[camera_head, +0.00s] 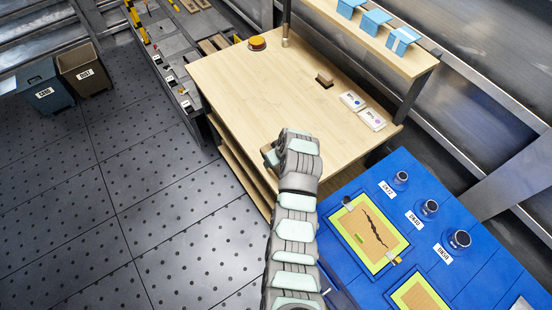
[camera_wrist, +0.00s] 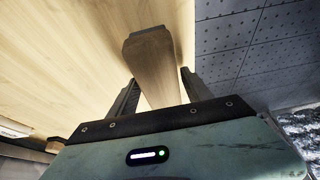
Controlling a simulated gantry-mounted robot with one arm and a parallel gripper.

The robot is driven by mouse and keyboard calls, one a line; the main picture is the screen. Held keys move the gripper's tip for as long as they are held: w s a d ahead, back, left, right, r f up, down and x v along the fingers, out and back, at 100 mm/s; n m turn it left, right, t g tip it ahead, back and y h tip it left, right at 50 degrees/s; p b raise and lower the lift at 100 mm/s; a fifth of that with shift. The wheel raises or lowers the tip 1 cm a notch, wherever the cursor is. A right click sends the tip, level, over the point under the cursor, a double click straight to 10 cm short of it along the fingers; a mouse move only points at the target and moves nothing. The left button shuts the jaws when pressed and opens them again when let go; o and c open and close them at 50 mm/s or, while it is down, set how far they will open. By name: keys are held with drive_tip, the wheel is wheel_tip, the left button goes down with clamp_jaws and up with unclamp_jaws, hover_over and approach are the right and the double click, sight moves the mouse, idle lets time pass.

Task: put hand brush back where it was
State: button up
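In the wrist view, a wooden piece with a dark end, which looks like the hand brush (camera_wrist: 153,62), lies between the two fingers of my gripper (camera_wrist: 160,78). The fingertips appear to press on its two sides. Its bristles cannot be made out. In the head view, my arm hides most of the gripper and the brush near the front edge of the wooden table (camera_head: 235,90). The wrist view shows the table top on the left and the dark floor on the right of the brush.
A small brown block (camera_head: 324,80) and two white packets (camera_head: 362,109) are on the table. An orange-topped round item (camera_head: 257,43) stands at the back left. A shelf with blue holders (camera_head: 375,22) runs along the right. A blue bench (camera_head: 345,285) stands at lower right. The table's middle is free.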

drive_tip(key=shift+o, duration=1)
